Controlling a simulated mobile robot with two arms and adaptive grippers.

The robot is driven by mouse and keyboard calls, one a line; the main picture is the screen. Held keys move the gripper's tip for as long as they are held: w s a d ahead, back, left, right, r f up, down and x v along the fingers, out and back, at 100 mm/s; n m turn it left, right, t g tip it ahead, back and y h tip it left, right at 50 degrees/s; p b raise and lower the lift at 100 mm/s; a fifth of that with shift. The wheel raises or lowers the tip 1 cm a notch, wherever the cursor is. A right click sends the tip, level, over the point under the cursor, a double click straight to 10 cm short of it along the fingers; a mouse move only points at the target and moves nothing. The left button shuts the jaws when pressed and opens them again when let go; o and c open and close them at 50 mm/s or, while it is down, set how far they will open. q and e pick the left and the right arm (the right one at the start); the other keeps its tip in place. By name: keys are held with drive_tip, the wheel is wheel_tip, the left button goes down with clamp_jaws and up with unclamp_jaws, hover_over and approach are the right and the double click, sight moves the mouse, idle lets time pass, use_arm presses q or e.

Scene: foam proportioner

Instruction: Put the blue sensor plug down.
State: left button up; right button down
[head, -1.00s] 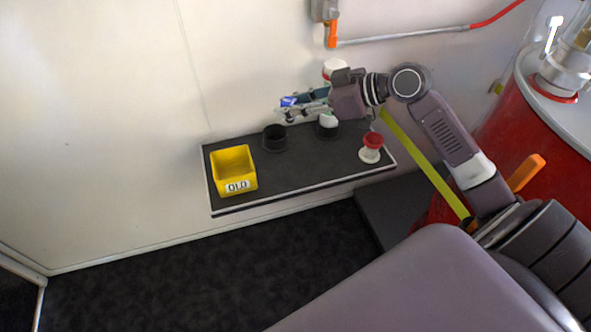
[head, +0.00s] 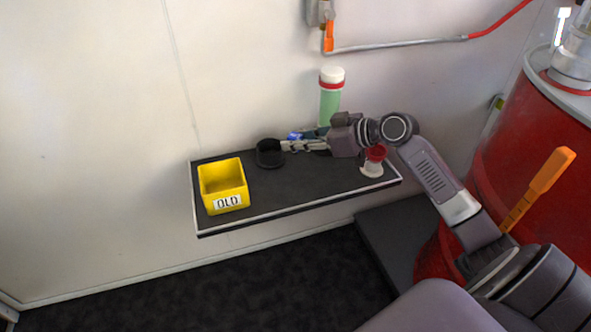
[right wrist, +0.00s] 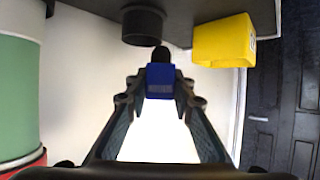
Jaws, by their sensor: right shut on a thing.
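The blue sensor plug (head: 294,136) is held at the fingertips of my right gripper (head: 288,142), above the dark shelf (head: 285,187). In the right wrist view the blue plug (right wrist: 160,80) sits between both fingertips, with its dark round end pointing away from the gripper. A black cup (head: 270,153) stands on the shelf just left of the fingertips; it also shows near the plug's far end in the right wrist view (right wrist: 143,25). I cannot tell whether plug and cup touch. My left gripper is not in view.
A yellow bin (head: 222,187) marked OLD stands at the shelf's left end. A green bottle (head: 331,100) with a white cap stands behind my right gripper. A red and white piece (head: 372,162) is at the right end. The shelf's front middle is clear.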

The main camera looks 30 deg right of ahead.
wheel_tip(320, 180, down, 5)
drive_tip(key=shift+f+b, duration=0.15)
drive_tip(key=shift+b, duration=0.25)
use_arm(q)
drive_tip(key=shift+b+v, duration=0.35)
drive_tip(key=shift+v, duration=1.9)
use_arm(e)
drive_tip(key=shift+f, duration=1.65)
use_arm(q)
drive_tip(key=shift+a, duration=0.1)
use_arm(e)
drive_tip(key=shift+f, duration=0.15)
drive_tip(key=c, duration=1.7)
unclamp_jaws()
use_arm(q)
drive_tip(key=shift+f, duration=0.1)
use_arm(e)
drive_tip(key=shift+o, duration=0.2)
